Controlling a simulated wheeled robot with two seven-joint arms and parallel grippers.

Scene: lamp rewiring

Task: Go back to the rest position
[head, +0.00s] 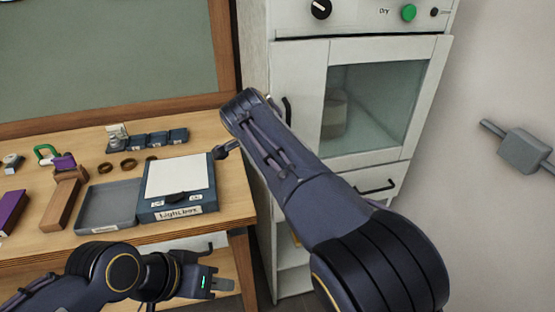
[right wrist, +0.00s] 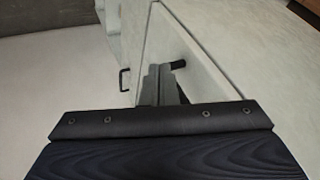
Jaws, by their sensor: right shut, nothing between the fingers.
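My left gripper (head: 222,277) is in front of the wooden workbench (head: 240,205), below the light box, with a small green light on it. Its fingers are small, and I cannot tell whether they are apart. My right arm reaches across the middle of the head view, in front of the white cabinet; its gripper does not show clearly there. In the right wrist view the right gripper (right wrist: 160,80) is shut and empty. Its fingers appear in front of a pale panel with a dark handle (right wrist: 178,64); I cannot tell whether they touch it.
The light box (head: 178,190), a grey tray (head: 108,207), a wooden block (head: 62,200) and several small parts are on the bench. The white cabinet (head: 290,75) with a glass door (head: 370,105) stands right of the bench. A grey fixture (head: 525,150) is on the right wall.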

